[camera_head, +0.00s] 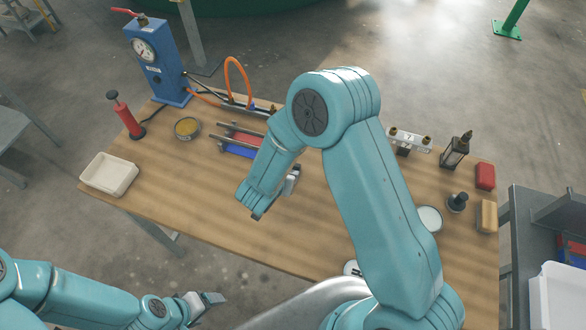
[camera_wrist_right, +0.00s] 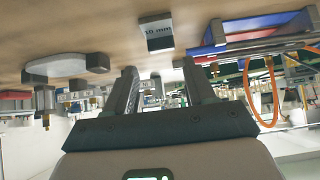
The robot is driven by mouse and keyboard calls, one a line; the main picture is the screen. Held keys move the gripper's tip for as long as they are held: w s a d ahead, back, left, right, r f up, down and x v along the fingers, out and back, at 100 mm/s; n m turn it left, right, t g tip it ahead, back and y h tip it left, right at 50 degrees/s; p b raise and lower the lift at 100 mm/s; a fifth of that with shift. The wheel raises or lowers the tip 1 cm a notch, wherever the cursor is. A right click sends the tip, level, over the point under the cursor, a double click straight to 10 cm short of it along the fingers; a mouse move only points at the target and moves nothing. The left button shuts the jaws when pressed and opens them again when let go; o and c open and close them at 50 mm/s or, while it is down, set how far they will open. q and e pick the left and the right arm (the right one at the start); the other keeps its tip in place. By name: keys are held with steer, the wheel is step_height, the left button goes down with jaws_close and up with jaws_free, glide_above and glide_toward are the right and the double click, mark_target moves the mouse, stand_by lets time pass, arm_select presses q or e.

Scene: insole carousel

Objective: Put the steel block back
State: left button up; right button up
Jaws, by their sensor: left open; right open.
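The steel block (camera_wrist_right: 156,34), grey and marked 10 mm, sits on the wooden tabletop in the right wrist view, beyond my right gripper's fingers and apart from them. My right gripper (camera_wrist_right: 160,85) is open, with nothing between its fingers. In the head view its arm hangs over the middle of the table, and the forearm hides most of the hand. A small grey piece shows beside that forearm; I cannot tell whether it is the block. My left gripper (camera_head: 208,302) is open and empty, low in front of the table's near edge.
A red and blue tray (camera_head: 240,152) lies behind my right forearm. A blue gauge stand (camera_head: 160,70), red pump (camera_head: 125,115), tin (camera_head: 187,128) and cream tray (camera_head: 109,174) are at left. At right are a round pale plate (camera_head: 430,216), dark knob (camera_head: 457,201), lantern (camera_head: 455,150) and red block (camera_head: 485,176).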

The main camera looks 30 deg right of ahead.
steer(key=b+x, duration=0.1)
steer(key=x, duration=0.2)
steer(key=shift+f+b, duration=0.3)
steer(key=shift+f, duration=0.05)
steer(key=shift+w+f, duration=0.15)
steer(key=shift+w, duration=0.15)
steer(key=shift+w+d+f+b, duration=0.1)
steer(key=shift+d+f+b, duration=0.2)
steer(key=shift+b, duration=0.15)
steer(key=b+x, duration=0.2)
steer(key=x, duration=0.2)
steer(key=shift+w+d+r+b, duration=0.1)
steer(key=shift+d+b, duration=0.1)
steer(key=shift+b, duration=0.1)
steer(key=shift+w+d, duration=0.1)
steer(key=shift+w, duration=0.1)
steer(key=shift+s+r, duration=0.15)
steer(key=c, duration=0.8)
